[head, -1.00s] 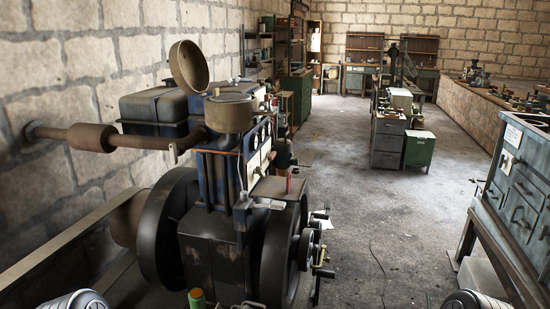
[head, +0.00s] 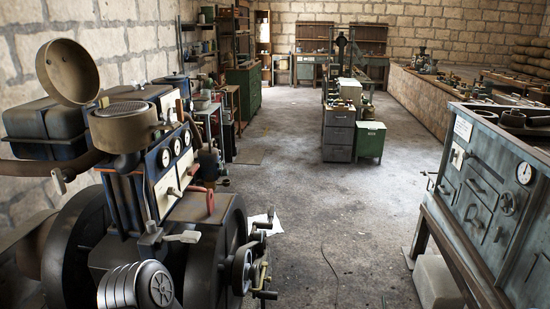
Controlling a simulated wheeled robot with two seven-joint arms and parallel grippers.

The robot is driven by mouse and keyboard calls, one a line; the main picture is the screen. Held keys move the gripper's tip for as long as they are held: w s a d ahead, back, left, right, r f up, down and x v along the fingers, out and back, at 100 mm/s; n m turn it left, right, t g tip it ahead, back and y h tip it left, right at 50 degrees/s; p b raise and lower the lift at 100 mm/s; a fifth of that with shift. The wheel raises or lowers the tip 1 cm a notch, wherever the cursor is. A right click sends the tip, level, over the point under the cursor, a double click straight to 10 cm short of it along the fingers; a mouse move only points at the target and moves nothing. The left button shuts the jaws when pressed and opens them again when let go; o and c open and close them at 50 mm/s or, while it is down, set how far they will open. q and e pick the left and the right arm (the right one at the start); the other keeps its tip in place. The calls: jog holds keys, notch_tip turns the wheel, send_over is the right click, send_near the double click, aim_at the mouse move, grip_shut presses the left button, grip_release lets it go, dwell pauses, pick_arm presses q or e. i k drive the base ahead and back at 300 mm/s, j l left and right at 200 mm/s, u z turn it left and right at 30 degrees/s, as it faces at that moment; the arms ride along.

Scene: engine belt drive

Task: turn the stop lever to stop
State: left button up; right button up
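The engine (head: 120,190) stands at the left of the head view, with blue fins, a round air filter on top and a dark flywheel. A short red lever (head: 209,202) stands on its right side, above a flat dark plate. A pale grey lever (head: 183,237) sticks out to the right at the front, and another pale handle (head: 172,191) sits on the gauge panel. I cannot read any stop marking, so I cannot tell which is the stop lever.
Round gauges (head: 176,147) line the engine's panel. A crank handle (head: 264,275) juts out at its right. A blue-grey cabinet with a dial (head: 490,190) stands at the right. Grey drawers (head: 339,135) and a green cabinet (head: 370,142) stand farther back.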

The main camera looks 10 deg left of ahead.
aim_at(191, 171)
jog(key=i+l+z, duration=0.25)
jog(key=i, duration=0.45)
jog(key=i+z, duration=0.2)
jog(key=i, duration=0.5)
jog(key=i+l+u, duration=0.1)
jog(key=i+u, duration=0.35)
jog(key=i+l+u, duration=0.3)
jog(key=u, duration=0.2)
jog(key=i+l+u, duration=0.75)
jog(key=l+u, duration=0.2)
jog(key=i+l+u, duration=0.15)
jog(key=l+u, duration=0.3)
jog(key=l, duration=0.2)
